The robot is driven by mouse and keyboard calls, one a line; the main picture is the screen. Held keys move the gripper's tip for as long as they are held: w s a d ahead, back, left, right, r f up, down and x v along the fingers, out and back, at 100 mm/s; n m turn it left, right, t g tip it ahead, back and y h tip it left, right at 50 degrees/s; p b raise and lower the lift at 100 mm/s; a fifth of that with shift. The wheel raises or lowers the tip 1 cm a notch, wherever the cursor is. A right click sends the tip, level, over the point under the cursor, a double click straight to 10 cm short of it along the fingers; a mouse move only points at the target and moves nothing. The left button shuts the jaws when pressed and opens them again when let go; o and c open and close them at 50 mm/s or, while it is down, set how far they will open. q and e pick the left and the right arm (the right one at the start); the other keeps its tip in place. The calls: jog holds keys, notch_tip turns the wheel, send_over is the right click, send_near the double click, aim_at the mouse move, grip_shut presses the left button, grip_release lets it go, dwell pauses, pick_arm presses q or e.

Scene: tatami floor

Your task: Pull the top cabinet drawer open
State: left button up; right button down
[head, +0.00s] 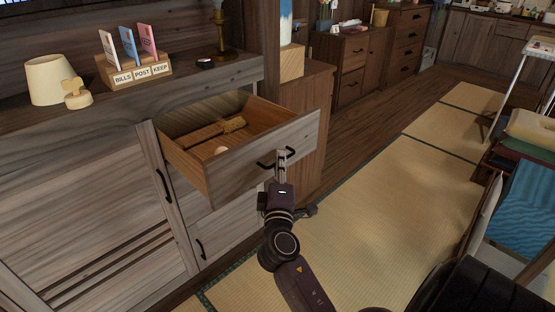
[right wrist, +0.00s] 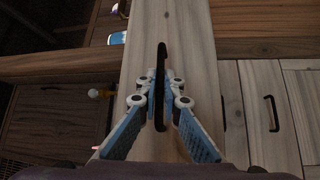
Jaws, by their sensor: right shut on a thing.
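The top cabinet drawer (head: 265,150) stands pulled well out from the grey wooden cabinet (head: 85,200), its inside visible from above. Its dark bar handle (head: 264,164) is on the front panel; in the right wrist view the handle (right wrist: 161,60) runs upright in the picture. My right gripper (head: 281,157) is shut on the handle, its fingers on either side of the bar in the right wrist view (right wrist: 160,88). The fingers hide part of the handle. My left gripper is not in view.
In the drawer lie a wooden brush-like item (head: 233,124) and a small pale round thing (head: 220,150). A lamp (head: 52,80), a card holder (head: 133,71) and a candlestick (head: 222,35) stand on top. The tatami (head: 365,220) in front is clear.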

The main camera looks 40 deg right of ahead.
jog(key=c, duration=2.1)
grip_release()
jog(key=v, duration=1.2)
jog(key=shift+f, duration=0.1)
